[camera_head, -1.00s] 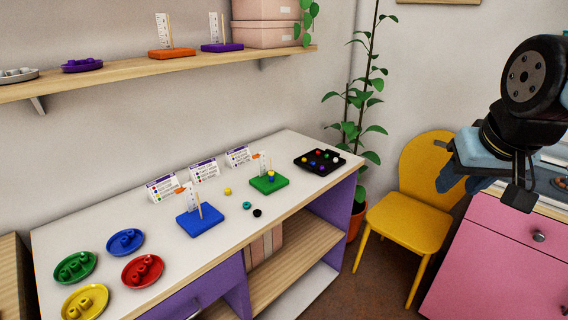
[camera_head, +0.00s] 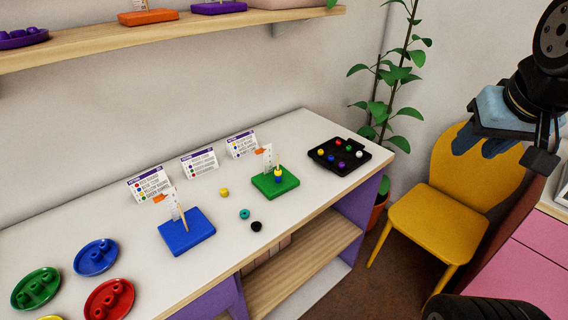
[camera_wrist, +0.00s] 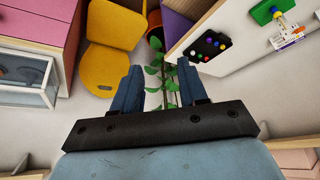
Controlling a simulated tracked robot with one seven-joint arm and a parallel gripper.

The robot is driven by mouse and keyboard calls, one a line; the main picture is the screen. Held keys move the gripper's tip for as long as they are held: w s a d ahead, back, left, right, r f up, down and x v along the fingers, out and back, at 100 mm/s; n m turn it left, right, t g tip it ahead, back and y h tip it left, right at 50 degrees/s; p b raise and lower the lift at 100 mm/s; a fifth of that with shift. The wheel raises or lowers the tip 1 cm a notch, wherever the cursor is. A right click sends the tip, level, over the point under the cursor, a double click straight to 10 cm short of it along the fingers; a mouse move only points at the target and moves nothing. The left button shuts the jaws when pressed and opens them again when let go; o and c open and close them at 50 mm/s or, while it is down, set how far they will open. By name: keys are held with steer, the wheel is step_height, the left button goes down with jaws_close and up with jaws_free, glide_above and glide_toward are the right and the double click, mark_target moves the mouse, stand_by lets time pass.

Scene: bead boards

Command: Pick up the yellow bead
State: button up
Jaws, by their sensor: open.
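A loose yellow bead (camera_head: 224,192) lies on the white tabletop between the blue board (camera_head: 187,232) and the green board (camera_head: 272,182). A teal bead (camera_head: 244,214) and a black bead (camera_head: 256,226) lie nearby. The green board's peg carries a yellow bead (camera_head: 278,172) and a blue bead (camera_head: 278,180). Another yellow bead (camera_head: 320,152) sits in the black tray (camera_head: 314,160). My gripper (camera_head: 487,146) is raised at the right, well away from the loose bead. In the wrist view, my gripper (camera_wrist: 158,88) has its fingers apart with nothing between them; the loose bead cannot be made out there.
Cards (camera_head: 199,164) stand along the table's back. A wooden shelf (camera_head: 170,37) hangs above. A plant (camera_head: 398,75) and a yellow chair (camera_head: 438,215) stand to the right.

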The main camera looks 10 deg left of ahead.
steer(key=shift+o, duration=1)
steer(key=shift+w, duration=0.1)
steer(key=n, duration=0.7)
glide_above(278, 171)
steer(key=s, duration=0.6)
step_height(278, 171, down, 12)
steer(key=shift+g+y, duration=0.3)
steer(key=shift+y, duration=0.1)
steer(key=shift+d+x, duration=0.15)
steer(key=shift+x, duration=2.05)
steer(key=shift+d+x, duration=0.15)
steer(key=shift+x, duration=2)
steer(key=shift+d+x, duration=0.15)
steer(key=shift+x, duration=2.05)
steer(key=shift+c, duration=0.2)
